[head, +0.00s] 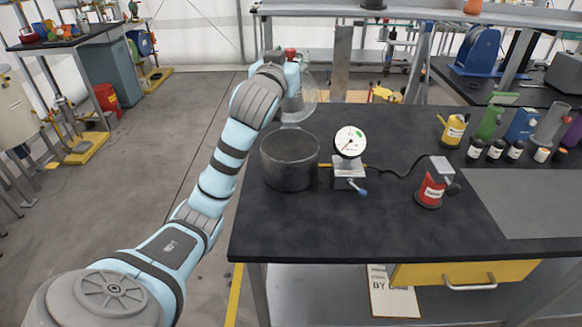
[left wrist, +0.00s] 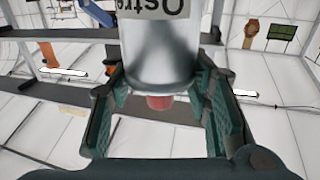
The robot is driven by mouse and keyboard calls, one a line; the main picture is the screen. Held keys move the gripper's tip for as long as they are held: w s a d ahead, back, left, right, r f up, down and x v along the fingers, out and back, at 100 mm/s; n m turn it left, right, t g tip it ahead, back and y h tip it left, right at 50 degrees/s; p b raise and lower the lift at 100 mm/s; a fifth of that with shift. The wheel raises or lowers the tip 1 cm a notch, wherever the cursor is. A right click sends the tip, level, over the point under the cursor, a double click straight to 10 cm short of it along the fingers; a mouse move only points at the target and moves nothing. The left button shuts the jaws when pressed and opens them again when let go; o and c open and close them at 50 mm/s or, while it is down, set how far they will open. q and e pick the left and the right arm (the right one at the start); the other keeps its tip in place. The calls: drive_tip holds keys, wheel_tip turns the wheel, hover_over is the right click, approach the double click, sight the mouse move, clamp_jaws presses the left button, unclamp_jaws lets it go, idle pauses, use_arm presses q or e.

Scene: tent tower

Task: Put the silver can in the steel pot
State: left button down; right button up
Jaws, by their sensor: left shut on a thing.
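The silver can (left wrist: 160,58), a shiny cylinder with a pale label and a red end, is between the dark green fingers of my left gripper (left wrist: 163,105) in the left wrist view. The gripper is shut on it. In the head view my left gripper (head: 291,62) is beyond the far left edge of the table, mostly hidden by my wrist. The can cannot be made out clearly there. The steel pot (head: 289,170), dark and round with an open top, stands at the table's left side, nearer than the gripper. My right gripper is not in view.
A white dial gauge (head: 350,143) stands close to the pot's right on the black table (head: 320,235). A red container (head: 431,188) and yellow bottle (head: 453,130) are farther right. A clear round glass object (head: 304,96) is near my wrist. The table front is clear.

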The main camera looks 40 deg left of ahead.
use_arm(q)
wheel_tip(320, 180, down, 19)
drive_tip(key=b, duration=0.5)
drive_tip(key=c, duration=0.9)
unclamp_jaws()
drive_tip(key=shift+o, duration=0.2)
drive_tip(key=shift+s, duration=0.1)
drive_tip(key=p+v, duration=0.1)
drive_tip(key=v, duration=1.1)
drive_tip(key=shift+d+f, duration=0.1)
drive_tip(key=shift+d, duration=0.05)
